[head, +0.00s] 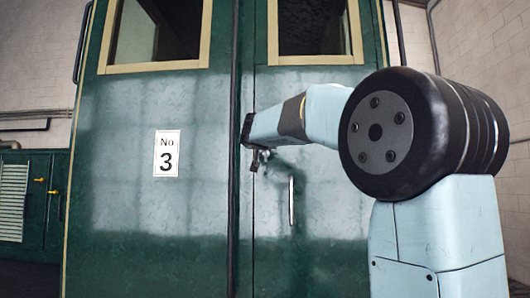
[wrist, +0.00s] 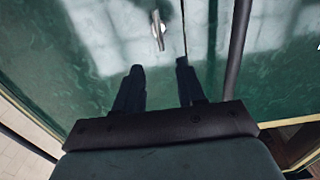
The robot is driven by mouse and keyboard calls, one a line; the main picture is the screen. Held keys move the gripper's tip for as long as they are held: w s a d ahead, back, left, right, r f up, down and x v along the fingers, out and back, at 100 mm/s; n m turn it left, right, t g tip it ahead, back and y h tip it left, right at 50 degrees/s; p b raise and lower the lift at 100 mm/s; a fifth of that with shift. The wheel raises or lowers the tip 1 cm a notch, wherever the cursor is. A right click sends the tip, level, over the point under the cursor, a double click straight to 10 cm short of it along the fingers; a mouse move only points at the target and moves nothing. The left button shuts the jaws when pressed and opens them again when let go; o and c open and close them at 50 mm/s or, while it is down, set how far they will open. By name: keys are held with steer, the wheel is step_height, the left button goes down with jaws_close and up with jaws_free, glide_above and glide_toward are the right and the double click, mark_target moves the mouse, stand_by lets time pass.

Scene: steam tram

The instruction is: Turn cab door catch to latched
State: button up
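The green cab door (head: 320,235) fills the right part of the tram side in the head view. A slim silver lever (head: 291,201), which looks like the catch, is on it, roughly upright, right of the door seam. In the wrist view the silver lever (wrist: 158,30) lies beyond my fingertips, close to the seam, nearly in line with the gap between the fingers. My gripper (head: 258,158) is at the door seam in the head view, up and left of the lever. In the wrist view its two dark fingers (wrist: 160,80) are apart, with nothing between them, and not touching the lever.
A dark vertical rail (head: 233,150) runs beside the seam; it also crosses the right of the wrist view (wrist: 236,45). A fixed panel (head: 110,170) with a "No 3" plate (head: 167,153) is at left. A framed window (head: 313,28) is above the door.

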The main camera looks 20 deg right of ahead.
mark_target(266, 158)
steer(key=x, duration=1.3)
steer(key=shift+w+d, duration=0.15)
steer(key=shift+w, duration=0.2)
jaws_close()
